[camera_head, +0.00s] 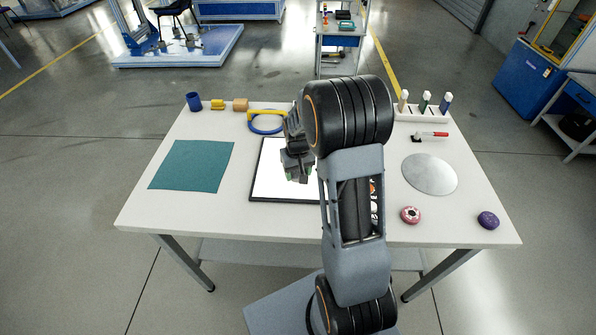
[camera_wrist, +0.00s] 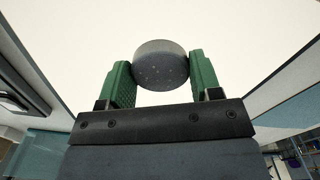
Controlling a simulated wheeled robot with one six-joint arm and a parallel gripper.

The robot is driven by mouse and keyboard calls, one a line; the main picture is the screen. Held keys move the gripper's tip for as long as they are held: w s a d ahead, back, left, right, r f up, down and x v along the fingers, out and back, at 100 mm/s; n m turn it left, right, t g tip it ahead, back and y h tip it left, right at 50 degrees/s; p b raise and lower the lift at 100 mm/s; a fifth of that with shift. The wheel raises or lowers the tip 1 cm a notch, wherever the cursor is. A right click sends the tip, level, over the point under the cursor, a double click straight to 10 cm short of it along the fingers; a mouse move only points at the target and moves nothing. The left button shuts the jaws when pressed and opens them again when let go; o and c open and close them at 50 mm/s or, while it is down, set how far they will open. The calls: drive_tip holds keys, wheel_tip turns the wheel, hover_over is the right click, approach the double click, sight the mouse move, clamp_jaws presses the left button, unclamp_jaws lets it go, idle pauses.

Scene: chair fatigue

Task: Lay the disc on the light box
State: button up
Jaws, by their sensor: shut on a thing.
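The light box (camera_head: 270,172) is a bright white panel with a thin black border, lying on the middle of the table; my arm hides its right part. My gripper (camera_head: 297,174) is over the panel in the head view. In the wrist view my gripper (camera_wrist: 160,78) has its green fingers shut on a grey, speckled round disc (camera_wrist: 160,66). A bright, pale surface fills the view behind the disc. I cannot tell the gap between disc and panel. The disc is not clearly visible in the head view.
A teal mat (camera_head: 192,166) lies left.

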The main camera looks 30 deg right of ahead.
sight(298, 173)
drive_tip(key=o, duration=0.9)
drive_tip(key=shift+o, duration=0.2)
wheel_tip(298, 173, up, 12)
drive_tip(key=s+a+r+t, duration=0.2)
drive_tip(key=s+a, duration=0.2)
drive_tip(key=s, duration=0.4)
drive_tip(key=s+a+r+n+t, duration=0.1)
drive_tip(key=s+a+r, duration=0.1)
drive_tip(key=s+a, duration=0.3)
drive_tip(key=shift+s+a+t, duration=0.2)
drive_tip(key=shift+s+t, duration=0.2)
drive_tip(key=shift+s, duration=1.3)
